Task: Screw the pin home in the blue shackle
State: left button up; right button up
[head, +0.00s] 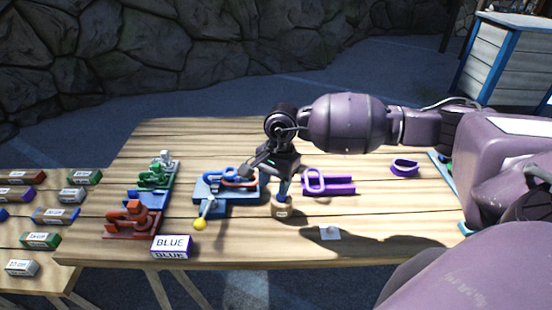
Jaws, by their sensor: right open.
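The blue shackle (218,174) lies on a blue base (211,192) near the middle of the table, with an orange-brown piece (240,182) beside it. My right gripper (268,174) is open, above and between the base and the holder. It partly hides both. My left gripper is out of view.
A purple shackle on its base (330,184) and a loose purple ring (404,168) lie right. Red (130,218) and green (155,178) fixtures stand left. A BLUE label block (172,246) is in front. A side table holds several labelled blocks. The front right is mostly clear.

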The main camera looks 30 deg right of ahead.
aim_at(281, 202)
jog(key=shift+n+h, duration=0.4)
jog(key=shift+h, duration=0.5)
jog(key=d, duration=0.1)
jog(key=w+d+r, duration=0.1)
jog(key=d+r, duration=0.1)
jog(key=shift+w+d, duration=0.15)
jog(key=shift+w, duration=0.2)
jog(key=shift+s+f+b, duration=0.1)
jog(key=shift+f+b, duration=0.2)
jog(key=shift+f, duration=0.55)
notch_tip(281, 202, down, 2)
jog(key=shift+f+b, duration=0.25)
jog(key=shift+b, duration=0.25)
jog(key=shift+r, duration=0.15)
